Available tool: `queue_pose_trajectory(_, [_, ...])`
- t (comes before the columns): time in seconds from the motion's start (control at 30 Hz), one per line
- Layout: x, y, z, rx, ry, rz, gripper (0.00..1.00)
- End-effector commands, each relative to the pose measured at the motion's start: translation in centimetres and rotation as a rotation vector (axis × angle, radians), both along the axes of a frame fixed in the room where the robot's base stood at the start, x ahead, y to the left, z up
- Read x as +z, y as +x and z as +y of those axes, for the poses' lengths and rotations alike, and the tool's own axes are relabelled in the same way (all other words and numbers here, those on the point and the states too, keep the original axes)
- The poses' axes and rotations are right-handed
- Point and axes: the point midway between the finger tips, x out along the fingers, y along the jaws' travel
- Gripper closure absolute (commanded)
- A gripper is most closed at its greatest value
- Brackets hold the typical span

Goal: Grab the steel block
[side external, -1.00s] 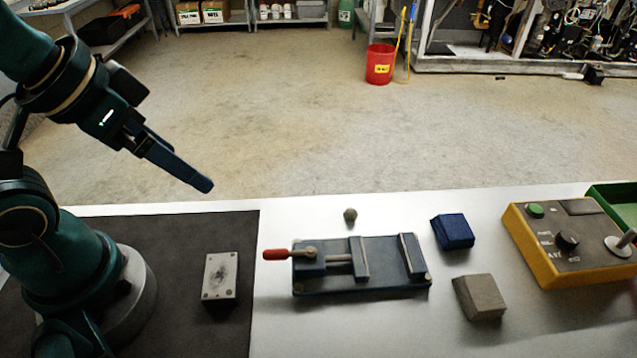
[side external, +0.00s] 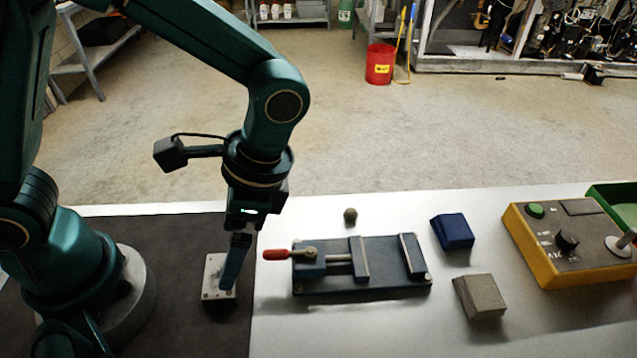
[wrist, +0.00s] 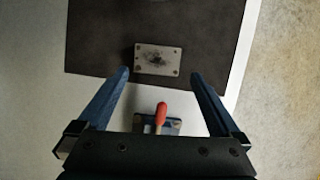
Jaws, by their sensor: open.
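A flat light-grey metal block (side external: 211,278) with holes at its corners and a dark smudge on top lies on the dark mat; it looks like the steel block. My gripper (side external: 230,284) points down and overlaps the block's right part in the side view. In the wrist view the block (wrist: 157,60) lies beyond the fingertips, roughly centred between them. My gripper (wrist: 160,75) is open there, with nothing between its fingers. How high the tips are above the block I cannot tell.
A blue vise (side external: 335,282) with a red handle (side external: 276,254) stands just right of the mat (side external: 150,232). Farther right are a blue block (side external: 453,231), a grey-brown block (side external: 480,297) and a yellow control box (side external: 570,245). A small round piece (side external: 350,215) lies behind the vise.

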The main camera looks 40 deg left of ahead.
Motion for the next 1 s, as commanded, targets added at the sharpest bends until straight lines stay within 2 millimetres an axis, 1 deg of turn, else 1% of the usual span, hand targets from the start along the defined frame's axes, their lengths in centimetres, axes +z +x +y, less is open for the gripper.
queue_pose_trajectory(0.17, [-1.2, -0.8, 0.0, -0.022, 0.014, 0.025, 0.0])
queue_pose_trajectory(0.4, [-3.8, -1.6, 0.8, -0.02, 0.015, 0.026, 0.0])
queue_pose_trajectory(0.5, [-4.6, -1.8, 1.0, -0.02, 0.013, 0.024, 0.0])
queue_pose_trajectory(0.63, [-5.2, -2.0, 1.1, -0.019, 0.012, 0.022, 0.0])
queue_pose_trajectory(0.87, [-5.2, -2.0, 1.1, -0.019, 0.01, 0.02, 0.0])
queue_pose_trajectory(0.9, [-5.2, -2.0, 1.1, -0.019, 0.01, 0.02, 0.15])
queue_pose_trajectory(0.97, [-5.2, -2.0, 1.1, -0.02, 0.011, 0.02, 0.38])
queue_pose_trajectory(1.0, [-5.2, -2.0, 1.1, -0.02, 0.011, 0.02, 0.54])
